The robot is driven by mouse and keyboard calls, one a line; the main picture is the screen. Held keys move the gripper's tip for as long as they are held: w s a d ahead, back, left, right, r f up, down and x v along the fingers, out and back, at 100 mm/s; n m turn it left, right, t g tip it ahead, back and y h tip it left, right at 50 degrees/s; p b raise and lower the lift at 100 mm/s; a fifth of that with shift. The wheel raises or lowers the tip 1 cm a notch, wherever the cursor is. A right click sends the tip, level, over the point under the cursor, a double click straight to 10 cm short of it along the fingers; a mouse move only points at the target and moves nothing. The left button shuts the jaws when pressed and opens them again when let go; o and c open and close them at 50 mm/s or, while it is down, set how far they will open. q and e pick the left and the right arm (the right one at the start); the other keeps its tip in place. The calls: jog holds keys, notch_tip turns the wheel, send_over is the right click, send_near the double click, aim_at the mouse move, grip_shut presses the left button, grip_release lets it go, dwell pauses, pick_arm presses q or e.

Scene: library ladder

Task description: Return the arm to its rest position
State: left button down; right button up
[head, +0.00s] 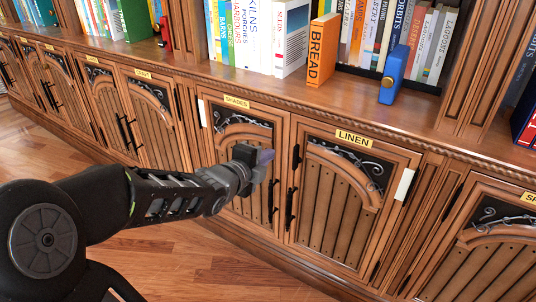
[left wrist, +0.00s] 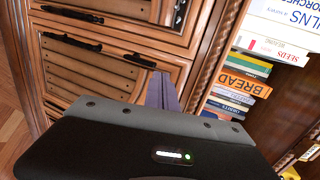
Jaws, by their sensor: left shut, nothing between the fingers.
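My left arm comes in from the left in the head view. Its gripper (head: 264,158) is in front of the cabinet door labelled SHADES (head: 240,150), apart from any shelf object. The gripper is shut and empty. In the left wrist view its shut fingers (left wrist: 162,92) point toward the cabinet front, with the door panels to the left and the books to the right. My right gripper is in neither view.
The LINEN door (head: 335,190) is closed, with dark handles. On the ledge above stand an orange BREAD book (head: 322,50) and a blue object (head: 394,75) with a brass knob. Rows of books fill the shelf. The wooden floor (head: 170,265) is clear below the cabinets.

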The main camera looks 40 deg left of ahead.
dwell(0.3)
pick_arm(q)
jog(key=s+d+f+n+g+h, duration=0.1)
jog(key=d+f+n+g, duration=0.1)
jog(key=d+f+n, duration=0.55)
jog(key=s+d+f+n+g+h, duration=0.15)
jog(key=f+n, duration=0.25)
jog(key=f, duration=0.6)
jog(key=d+f+n+g+h, duration=0.1)
jog(key=d+f+n+g, duration=0.2)
jog(key=d+f+n, duration=0.4)
jog(key=s+d+f+g+h, duration=0.3)
jog(key=s+d+f+g, duration=0.4)
jog(key=s+d+f, duration=0.95)
notch_tip(320, 180, up, 22)
jog(key=s+p, duration=0.3)
jog(key=p, duration=2)
